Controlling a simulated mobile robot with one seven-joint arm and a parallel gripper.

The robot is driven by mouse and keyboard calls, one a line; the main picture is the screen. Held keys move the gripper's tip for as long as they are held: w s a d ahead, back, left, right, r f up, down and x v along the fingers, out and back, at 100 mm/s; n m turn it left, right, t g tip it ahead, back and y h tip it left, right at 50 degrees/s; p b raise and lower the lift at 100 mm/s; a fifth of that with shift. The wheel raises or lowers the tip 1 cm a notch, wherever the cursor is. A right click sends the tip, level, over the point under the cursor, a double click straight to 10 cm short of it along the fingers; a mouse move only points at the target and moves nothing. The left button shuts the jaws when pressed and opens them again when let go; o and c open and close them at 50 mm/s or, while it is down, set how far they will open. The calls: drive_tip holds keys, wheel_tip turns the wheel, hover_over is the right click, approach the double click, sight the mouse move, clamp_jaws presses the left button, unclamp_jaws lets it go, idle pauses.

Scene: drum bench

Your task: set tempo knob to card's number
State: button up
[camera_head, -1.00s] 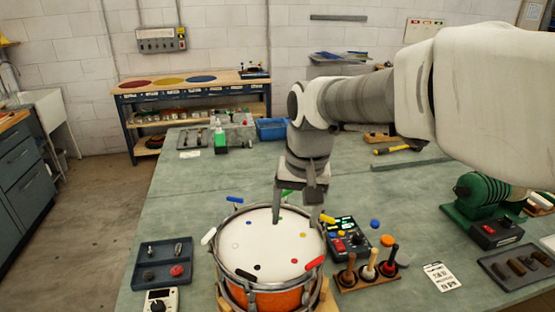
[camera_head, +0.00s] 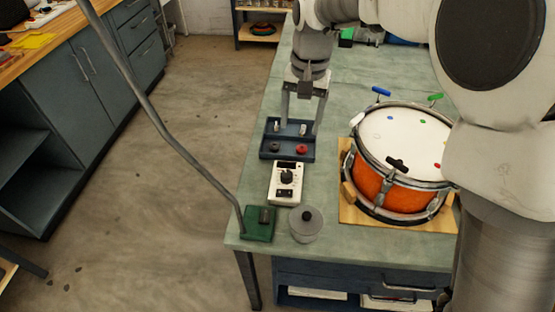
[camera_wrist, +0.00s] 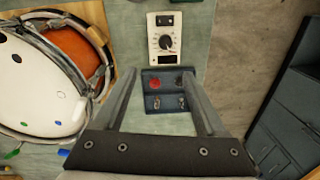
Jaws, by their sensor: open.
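The tempo box (camera_head: 277,195) is a small white unit with a black tempo knob (camera_head: 287,176) on its top face, near the left edge of the bench. In the wrist view the box (camera_wrist: 152,50) is at the top, its knob (camera_wrist: 166,42) facing the camera. The knob's setting is too small to read. My gripper (camera_head: 301,126) is open and empty, pointing down above the small dark tray, just behind the box. In the wrist view its fingertips (camera_wrist: 160,80) frame the tray. The number card is not in view now.
The dark tray (camera_head: 266,152) holds small parts, one red. The orange drum (camera_head: 378,187) stands on a wooden base to the right. A grey lidded pot (camera_head: 306,225) and a green block with a lamp arm (camera_head: 259,224) stand in front of the box.

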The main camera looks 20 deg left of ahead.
drive_tip(key=a, duration=0.1)
drive_tip(key=b, duration=0.2)
approach(287, 174)
drive_tip(key=f, duration=0.9)
drive_tip(key=shift+a, duration=0.2)
drive_tip(key=shift+r, duration=0.1)
clamp_jaws()
